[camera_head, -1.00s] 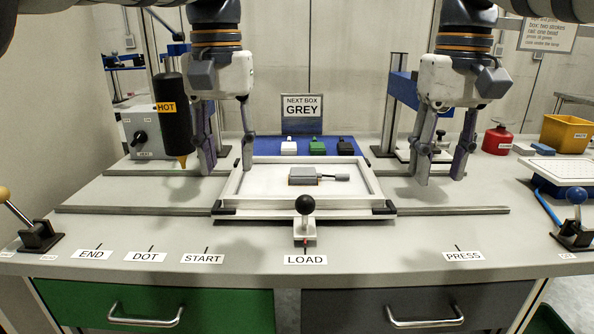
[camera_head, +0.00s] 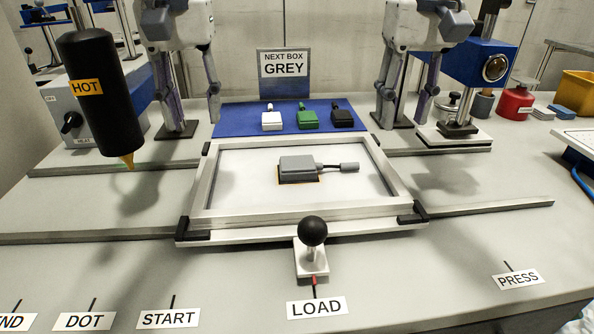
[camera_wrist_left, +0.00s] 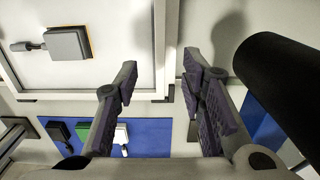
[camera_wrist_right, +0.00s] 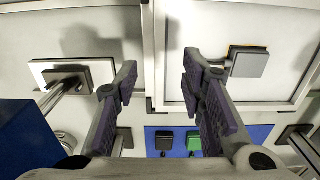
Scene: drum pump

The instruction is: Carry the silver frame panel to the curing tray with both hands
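The silver frame panel (camera_head: 300,213) lies flat on the bench, a metal frame around a white panel. A grey box with a short stem (camera_head: 298,168) rests on it. My left gripper (camera_head: 195,118) is open and empty above the bench, beyond the frame's far left corner. My right gripper (camera_head: 403,118) is open and empty beyond the far right corner. In the left wrist view the frame's side rail (camera_wrist_left: 166,45) shows between the spread fingers; in the right wrist view a rail (camera_wrist_right: 154,50) does too. Neither gripper visibly touches the frame. I cannot identify the curing tray with certainty.
A black HOT nozzle (camera_head: 102,92) hangs left of the frame. A black-knobbed lever (camera_head: 312,232) stands at its front. A blue mat (camera_head: 235,126) with small boxes lies behind. A blue press (camera_head: 470,62) stands right. A white perforated board (camera_head: 578,143) is at the right edge.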

